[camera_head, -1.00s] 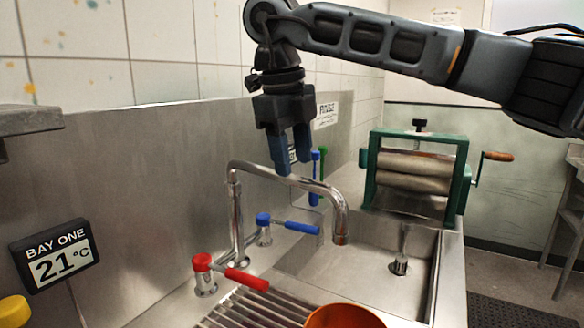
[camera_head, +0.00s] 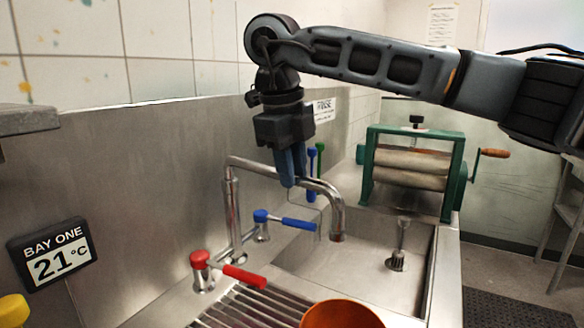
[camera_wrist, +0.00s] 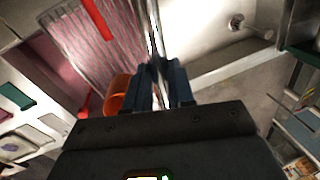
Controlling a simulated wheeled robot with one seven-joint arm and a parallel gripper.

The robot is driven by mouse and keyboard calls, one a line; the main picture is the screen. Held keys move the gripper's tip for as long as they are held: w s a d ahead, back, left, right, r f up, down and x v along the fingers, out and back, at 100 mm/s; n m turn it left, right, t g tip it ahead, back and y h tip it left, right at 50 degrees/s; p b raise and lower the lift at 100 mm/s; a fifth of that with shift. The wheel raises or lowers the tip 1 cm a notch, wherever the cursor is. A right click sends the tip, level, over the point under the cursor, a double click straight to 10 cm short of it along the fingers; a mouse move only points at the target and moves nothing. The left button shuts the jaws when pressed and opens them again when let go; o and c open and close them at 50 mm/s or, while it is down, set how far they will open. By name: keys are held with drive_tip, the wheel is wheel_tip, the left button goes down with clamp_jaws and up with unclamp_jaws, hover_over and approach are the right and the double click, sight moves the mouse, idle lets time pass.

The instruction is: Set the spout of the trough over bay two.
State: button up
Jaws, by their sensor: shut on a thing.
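The chrome spout (camera_head: 285,177) rises from a post at the back of the trough and reaches right, its mouth (camera_head: 337,238) hanging over the basin (camera_head: 365,262) near its left edge. My gripper (camera_head: 292,180) is above the spout's horizontal pipe with its fingers down on it. In the wrist view the gripper (camera_wrist: 166,88) has the spout (camera_wrist: 153,35) between its two fingers, shut on it. A red-handled tap (camera_head: 240,275) and a blue-handled tap (camera_head: 290,221) stand by the post. The "BAY ONE 21°C" display (camera_head: 52,254) is on the left wall.
An orange bowl (camera_head: 342,315) stands at the front by the slatted drainer (camera_head: 250,305). A green-framed wringer (camera_head: 412,165) with a crank stands behind the basin. An upright drain fitting (camera_head: 399,255) stands in the basin. A yellow object (camera_head: 13,311) is at the lower left.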

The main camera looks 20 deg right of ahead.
clamp_jaws()
drive_tip(key=shift+d, duration=0.1)
